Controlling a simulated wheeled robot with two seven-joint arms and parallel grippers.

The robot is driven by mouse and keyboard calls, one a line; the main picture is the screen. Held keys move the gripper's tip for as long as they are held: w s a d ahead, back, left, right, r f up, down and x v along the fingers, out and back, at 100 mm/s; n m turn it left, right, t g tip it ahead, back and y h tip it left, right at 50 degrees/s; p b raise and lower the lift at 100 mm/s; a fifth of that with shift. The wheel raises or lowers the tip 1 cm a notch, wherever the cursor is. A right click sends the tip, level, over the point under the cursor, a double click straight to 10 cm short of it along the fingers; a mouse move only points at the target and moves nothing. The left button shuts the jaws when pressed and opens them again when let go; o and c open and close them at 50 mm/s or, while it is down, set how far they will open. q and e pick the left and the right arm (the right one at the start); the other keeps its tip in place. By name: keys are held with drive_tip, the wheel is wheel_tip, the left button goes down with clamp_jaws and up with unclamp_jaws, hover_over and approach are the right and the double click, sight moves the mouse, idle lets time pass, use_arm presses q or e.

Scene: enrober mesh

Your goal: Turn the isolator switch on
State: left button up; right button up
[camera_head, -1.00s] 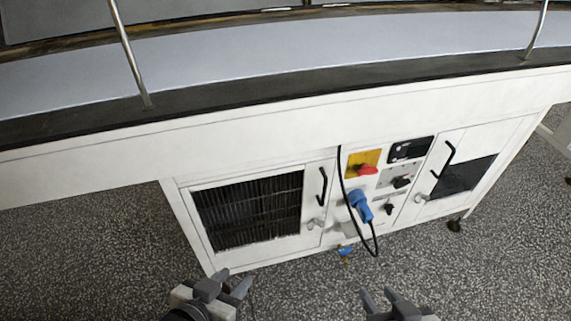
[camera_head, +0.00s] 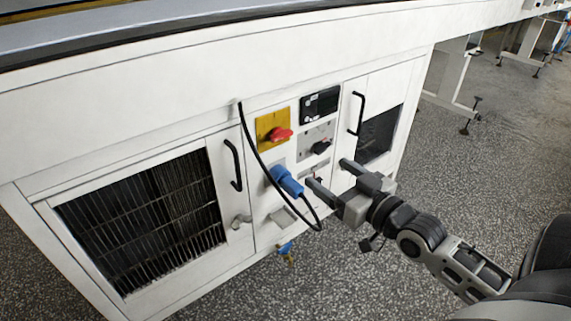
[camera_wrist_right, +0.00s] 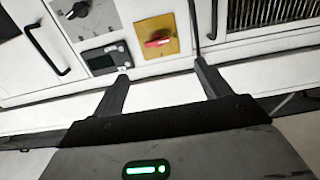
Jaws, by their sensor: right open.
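The isolator switch is a red handle (camera_head: 281,134) on a yellow plate (camera_head: 264,124), on the white cabinet's front panel. The handle lies roughly crosswise on its plate. In the right wrist view the red handle (camera_wrist_right: 158,42) and yellow plate (camera_wrist_right: 160,24) show ahead, between the fingers in the picture. My right gripper (camera_head: 328,173) is open and empty, below and to the right of the switch in the head view, apart from it. Its two fingers (camera_wrist_right: 162,72) also show in the wrist view. My left gripper is out of view.
A blue plug (camera_head: 286,181) with a looping black cable (camera_head: 258,157) sits below the switch. A black rotary knob (camera_head: 321,146) and a black display (camera_head: 320,105) are to its right. Black door handles (camera_head: 234,165) (camera_head: 357,113) stick out on both sides.

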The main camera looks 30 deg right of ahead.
drive_tip(key=b, duration=0.3)
approach(284, 136)
drive_tip(key=w, duration=0.8)
drive_tip(key=shift+w+a+f, duration=0.2)
drive_tip(key=shift+w+a, duration=0.15)
drive_tip(key=shift+w, duration=0.05)
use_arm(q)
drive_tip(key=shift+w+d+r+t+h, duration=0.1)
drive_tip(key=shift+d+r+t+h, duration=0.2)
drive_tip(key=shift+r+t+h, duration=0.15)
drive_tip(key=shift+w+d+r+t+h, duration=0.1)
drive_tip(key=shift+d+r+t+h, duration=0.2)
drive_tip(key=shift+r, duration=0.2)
use_arm(e)
drive_tip(key=shift+w, duration=0.2)
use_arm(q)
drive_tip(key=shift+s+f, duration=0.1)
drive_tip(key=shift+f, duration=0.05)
use_arm(e)
drive_tip(key=c, duration=1)
